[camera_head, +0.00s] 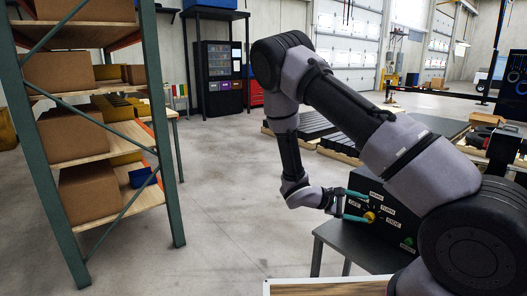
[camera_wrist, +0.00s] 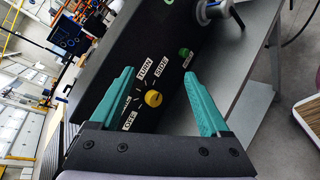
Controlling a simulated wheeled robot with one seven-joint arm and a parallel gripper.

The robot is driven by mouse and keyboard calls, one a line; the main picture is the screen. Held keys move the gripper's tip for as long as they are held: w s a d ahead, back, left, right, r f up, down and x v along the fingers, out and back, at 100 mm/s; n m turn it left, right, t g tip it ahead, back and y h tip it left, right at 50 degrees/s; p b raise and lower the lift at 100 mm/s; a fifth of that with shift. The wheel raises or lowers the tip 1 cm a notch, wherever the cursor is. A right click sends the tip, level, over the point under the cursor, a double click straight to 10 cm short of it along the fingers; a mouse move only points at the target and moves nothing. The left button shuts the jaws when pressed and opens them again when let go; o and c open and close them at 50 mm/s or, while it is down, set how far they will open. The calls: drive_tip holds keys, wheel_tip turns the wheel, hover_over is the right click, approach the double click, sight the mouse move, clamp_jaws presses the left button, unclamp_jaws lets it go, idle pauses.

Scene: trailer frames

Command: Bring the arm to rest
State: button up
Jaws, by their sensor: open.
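My arm reaches forward and down to the right of the head view. My gripper (camera_head: 356,205) is at its end, in front of a dark control box on a table. In the wrist view my gripper (camera_wrist: 160,95) shows two teal fingers spread apart with nothing between them. A yellow knob (camera_wrist: 153,98) on the box's panel shows in the gap between the fingers, and it also shows in the head view (camera_head: 370,217). White labels surround it. Whether a fingertip touches the panel I cannot tell.
The control box (camera_head: 352,186) stands on a grey table (camera_head: 345,243). A green button (camera_wrist: 184,52) is on its panel. A shelf rack (camera_head: 160,120) with cardboard boxes (camera_head: 72,72) stands at the left. The floor (camera_head: 215,215) between rack and table is clear.

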drive_tip(key=s+a+r+m+t+y, duration=0.2)
drive_tip(key=s+r+m+y, duration=0.2)
drive_tip(key=r, duration=0.8)
drive_tip(key=s+a+r+m+t+y, duration=0.2)
drive_tip(key=s+r+m+y, duration=0.3)
drive_tip(key=r, duration=0.8)
drive_tip(key=s+a+r+m+t+y, duration=0.1)
drive_tip(key=s+a+r+m+y, duration=0.2)
drive_tip(key=s+r+y, duration=0.4)
wheel_tip(320, 180, up, 6)
drive_tip(key=shift+s+r+m+t, duration=0.1)
drive_tip(key=shift+s+m+t, duration=0.3)
drive_tip(key=shift+s+m, duration=0.4)
drive_tip(key=shift+w+d, duration=0.1)
drive_tip(key=shift+w, duration=0.1)
